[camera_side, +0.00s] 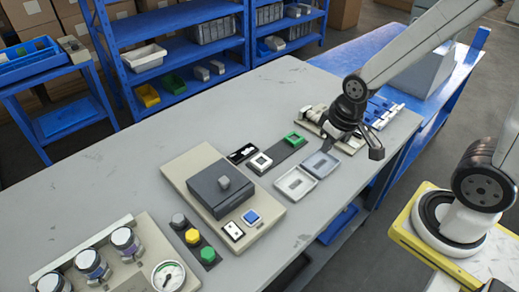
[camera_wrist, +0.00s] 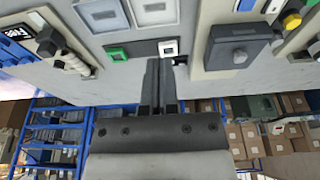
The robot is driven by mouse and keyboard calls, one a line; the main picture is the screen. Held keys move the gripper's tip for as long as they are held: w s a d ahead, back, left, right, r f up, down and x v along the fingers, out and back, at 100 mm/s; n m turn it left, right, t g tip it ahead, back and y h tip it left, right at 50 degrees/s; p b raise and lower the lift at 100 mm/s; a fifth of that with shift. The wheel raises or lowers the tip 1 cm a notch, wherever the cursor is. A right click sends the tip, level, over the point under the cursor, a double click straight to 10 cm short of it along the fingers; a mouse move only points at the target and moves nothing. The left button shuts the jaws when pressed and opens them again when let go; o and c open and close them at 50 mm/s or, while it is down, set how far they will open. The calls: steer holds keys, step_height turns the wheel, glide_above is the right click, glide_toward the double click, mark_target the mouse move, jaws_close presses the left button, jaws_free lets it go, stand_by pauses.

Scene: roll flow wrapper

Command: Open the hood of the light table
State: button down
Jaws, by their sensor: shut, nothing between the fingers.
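The light table is a beige base (camera_side: 182,168) in the middle of the bench, with a dark grey box-like hood (camera_side: 208,196) down on it. A grey knob (camera_side: 223,183) stands on top of the hood. In the wrist view the hood (camera_wrist: 226,54) and its knob (camera_wrist: 240,57) are at the upper right. My gripper (camera_side: 328,145) is above the bench, to the right of the light table and apart from it. Its fingers (camera_wrist: 161,62) are together and empty in the wrist view.
A small open grey case (camera_side: 296,182), a green square frame (camera_side: 294,140) and a white square frame (camera_side: 259,163) lie between my gripper and the light table. Coloured buttons (camera_side: 192,237), a gauge (camera_side: 168,276) and several jars stand in front. The bench's back left is clear.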

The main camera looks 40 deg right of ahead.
steer(key=c, duration=0.7)
jaws_free()
steer(key=shift+w, duration=0.1)
steer(key=o, duration=0.3)
steer(key=shift+w+a, duration=0.2)
steer(key=shift+w, duration=0.1)
steer(key=shift+o, duration=0.2)
steer(key=g, duration=0.3)
glide_above(224, 180)
step_height(224, 180, down, 4)
steer(key=shift+f, duration=0.1)
steer(key=shift+f, duration=3.85)
jaws_close()
